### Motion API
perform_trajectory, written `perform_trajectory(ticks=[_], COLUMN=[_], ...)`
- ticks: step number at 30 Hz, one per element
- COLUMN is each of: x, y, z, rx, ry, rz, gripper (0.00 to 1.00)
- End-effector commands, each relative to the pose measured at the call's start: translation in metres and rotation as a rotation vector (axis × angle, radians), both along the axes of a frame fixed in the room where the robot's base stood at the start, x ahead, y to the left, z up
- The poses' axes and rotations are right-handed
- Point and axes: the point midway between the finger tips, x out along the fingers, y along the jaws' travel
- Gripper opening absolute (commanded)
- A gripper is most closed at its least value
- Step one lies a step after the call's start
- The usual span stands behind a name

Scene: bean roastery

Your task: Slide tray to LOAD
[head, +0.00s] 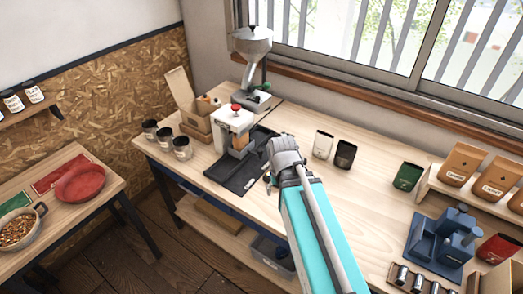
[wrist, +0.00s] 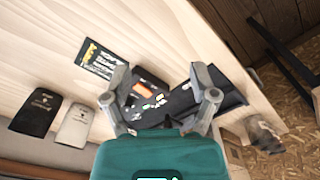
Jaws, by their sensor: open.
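A white press-like machine with a red knob (head: 236,112) stands on the workbench in the head view. A flat black tray-like piece (head: 240,178) lies in front of it, and I cannot tell which part of it slides. In the wrist view a black flat surface (wrist: 222,97) lies behind the right finger. A dark block with an orange patch (wrist: 150,88) shows between the fingers, its small markings unreadable. My gripper (wrist: 161,84) is open above these, with nothing visibly held. In the head view my gripper (head: 270,178) is mostly hidden by my arm. No readable LOAD mark shows.
A white pouch (head: 323,144) and a black pouch (head: 345,154) stand right of my arm. A grinder (head: 254,65) stands behind the machine; several dark cups (head: 182,148) stand left. A black card with yellow lettering (wrist: 97,58) lies on the bench. Bare bench (head: 380,205) lies right.

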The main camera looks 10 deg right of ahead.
Motion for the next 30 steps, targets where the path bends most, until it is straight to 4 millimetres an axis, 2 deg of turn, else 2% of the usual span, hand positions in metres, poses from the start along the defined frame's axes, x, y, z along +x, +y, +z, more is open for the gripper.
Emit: perform_trajectory(ticks=[5,12,15,18,23,30], x=[0.053,0.158,0.197,0.226,0.247,0.248], y=[0.007,0.007,0.007,0.007,0.007,0.006], z=[0.006,0.020,0.026,0.031,0.035,0.035], rx=[0.000,0.001,0.001,0.001,0.001,0.001], ry=[-0.068,-0.222,-0.284,-0.331,-0.372,-0.377], rz=[0.001,0.001,0.000,0.000,0.000,-0.001], gripper=[0.77,0.77,0.77,0.77,0.77,0.77])
